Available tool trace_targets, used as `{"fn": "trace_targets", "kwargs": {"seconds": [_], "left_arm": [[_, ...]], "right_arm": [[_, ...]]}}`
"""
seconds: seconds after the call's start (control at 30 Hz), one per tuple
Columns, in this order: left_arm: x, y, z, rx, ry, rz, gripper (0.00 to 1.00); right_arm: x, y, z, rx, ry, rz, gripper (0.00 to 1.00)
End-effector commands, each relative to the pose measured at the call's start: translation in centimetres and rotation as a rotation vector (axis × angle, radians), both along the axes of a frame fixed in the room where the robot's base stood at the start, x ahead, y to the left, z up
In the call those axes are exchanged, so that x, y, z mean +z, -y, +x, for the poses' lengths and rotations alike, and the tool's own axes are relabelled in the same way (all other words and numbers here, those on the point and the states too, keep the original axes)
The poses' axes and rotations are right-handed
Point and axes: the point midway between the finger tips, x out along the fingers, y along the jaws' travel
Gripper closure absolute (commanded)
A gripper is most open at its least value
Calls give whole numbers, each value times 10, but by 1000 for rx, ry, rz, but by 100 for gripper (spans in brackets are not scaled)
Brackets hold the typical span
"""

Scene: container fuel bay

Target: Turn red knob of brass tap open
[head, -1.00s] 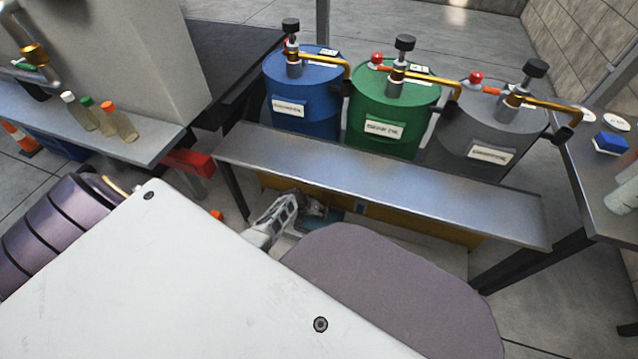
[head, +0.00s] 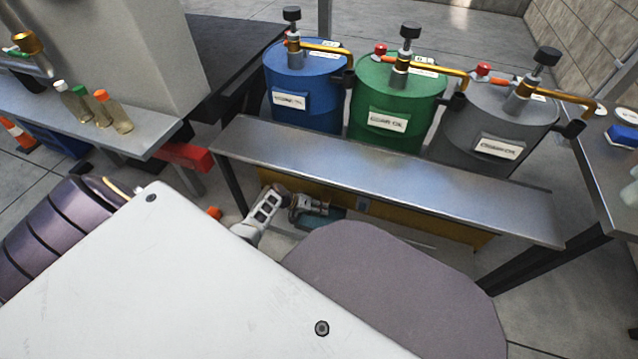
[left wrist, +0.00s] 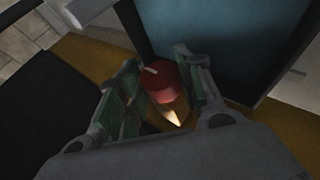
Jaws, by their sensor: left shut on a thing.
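The red knob (left wrist: 163,82) shows between the two fingers of my left gripper (left wrist: 157,70) in the left wrist view. A bright brass-coloured part (left wrist: 176,112), seemingly of the tap, shows just below it. The gripper is shut on the red knob, its green-padded fingers on either side. In the head view my left gripper (head: 318,206) is low, under the front edge of the metal bench; the knob it holds cannot be made out there. My right gripper is not in view.
A metal bench (head: 380,185) stands above my left gripper, with an ochre panel (head: 400,212) beneath. Blue (head: 305,80), green (head: 385,95) and grey (head: 470,125) drums stand behind it. A teal box (left wrist: 230,40) sits close beside the fingers.

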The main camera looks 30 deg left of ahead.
Motion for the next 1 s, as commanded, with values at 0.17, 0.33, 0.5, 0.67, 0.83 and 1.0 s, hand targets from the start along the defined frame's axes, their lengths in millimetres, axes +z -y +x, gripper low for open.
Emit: {"fn": "trace_targets", "kwargs": {"seconds": [0.17,0.33,0.5,0.67,0.83,1.0], "left_arm": [[-1,-1,0,2,8,-35,87],[0,-1,0,1,12,-51,87],[0,-1,0,1,13,-52,87],[0,-1,0,1,13,-52,87],[0,-1,0,0,12,-52,44],[0,-1,0,0,12,-52,42]], "right_arm": [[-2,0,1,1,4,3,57],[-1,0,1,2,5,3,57],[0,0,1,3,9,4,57],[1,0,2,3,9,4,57],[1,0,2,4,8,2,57],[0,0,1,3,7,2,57]]}}
